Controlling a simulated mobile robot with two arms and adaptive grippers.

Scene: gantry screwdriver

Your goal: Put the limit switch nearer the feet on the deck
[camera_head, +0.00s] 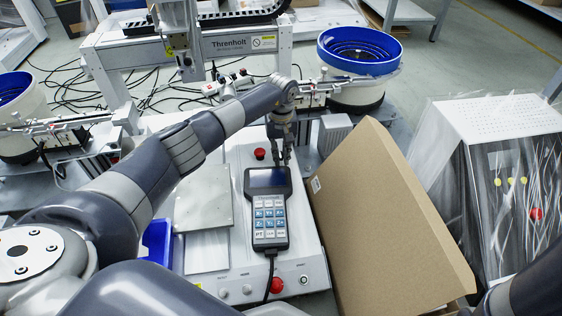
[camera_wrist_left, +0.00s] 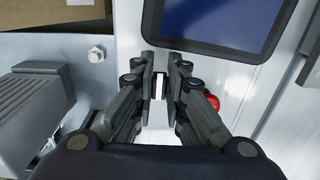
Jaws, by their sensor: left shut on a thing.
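My left gripper (camera_head: 281,155) is over the far end of the white deck (camera_head: 312,262), just beyond the handheld pendant (camera_head: 268,207). In the left wrist view the gripper (camera_wrist_left: 160,80) is shut on a small white and dark piece (camera_wrist_left: 158,86), presumably a limit switch. The fingers hide most of it, and I cannot tell whether it touches the deck. No other limit switch can be made out. My right gripper is not in view.
A red button (camera_head: 260,153) is left of the gripper; another red button (camera_head: 277,285) is near the deck's front. A grey plate (camera_head: 204,202) lies left of the pendant. A large cardboard box (camera_head: 385,220) leans close on the right. A blue bin (camera_head: 158,241) sits left.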

